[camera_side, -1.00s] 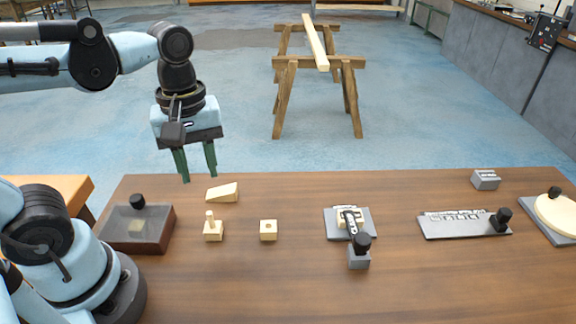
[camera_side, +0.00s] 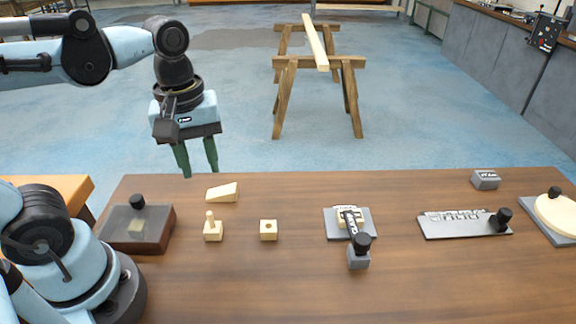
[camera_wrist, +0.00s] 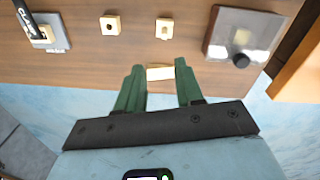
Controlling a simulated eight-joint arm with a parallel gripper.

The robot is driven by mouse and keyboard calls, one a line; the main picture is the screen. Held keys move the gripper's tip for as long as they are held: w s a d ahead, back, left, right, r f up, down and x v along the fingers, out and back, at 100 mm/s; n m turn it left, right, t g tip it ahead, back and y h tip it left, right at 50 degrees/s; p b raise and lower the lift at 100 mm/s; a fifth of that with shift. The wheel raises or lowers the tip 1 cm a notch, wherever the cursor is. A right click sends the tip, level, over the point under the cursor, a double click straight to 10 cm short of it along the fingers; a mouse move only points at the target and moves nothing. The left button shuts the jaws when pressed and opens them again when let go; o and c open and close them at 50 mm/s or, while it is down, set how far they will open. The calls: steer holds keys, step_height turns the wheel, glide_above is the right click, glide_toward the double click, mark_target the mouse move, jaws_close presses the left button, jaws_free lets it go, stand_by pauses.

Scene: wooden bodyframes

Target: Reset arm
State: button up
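My gripper (camera_side: 196,158) hangs above the far left part of the table, its two green fingers pointing down. In the wrist view the fingers of my gripper (camera_wrist: 160,82) are apart with nothing held between them. A wooden wedge (camera_side: 222,192) lies on the table below and to the right of the fingertips in the side view. It also shows between the fingers in the wrist view (camera_wrist: 160,73), lower down on the table. The fingers look clear of the table.
On the brown table (camera_side: 290,290) stand a lidded box (camera_side: 158,232), a pegged block (camera_side: 213,232), a holed block (camera_side: 268,230), a grey fixture with a black knob (camera_side: 358,258), a grey plate (camera_side: 455,228), a small grey block (camera_side: 485,180) and a round disc (camera_side: 560,215). Sawhorses (camera_side: 285,95) stand behind.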

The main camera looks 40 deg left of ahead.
steer(key=w+a+f+m+t, duration=0.1)
steer(key=w+m+t, duration=0.4)
steer(key=m, duration=0.6)
steer(key=shift+w+a+f+m+t, duration=0.25)
steer(key=shift+a+f+m+t, duration=0.2)
steer(key=shift+t, duration=0.35)
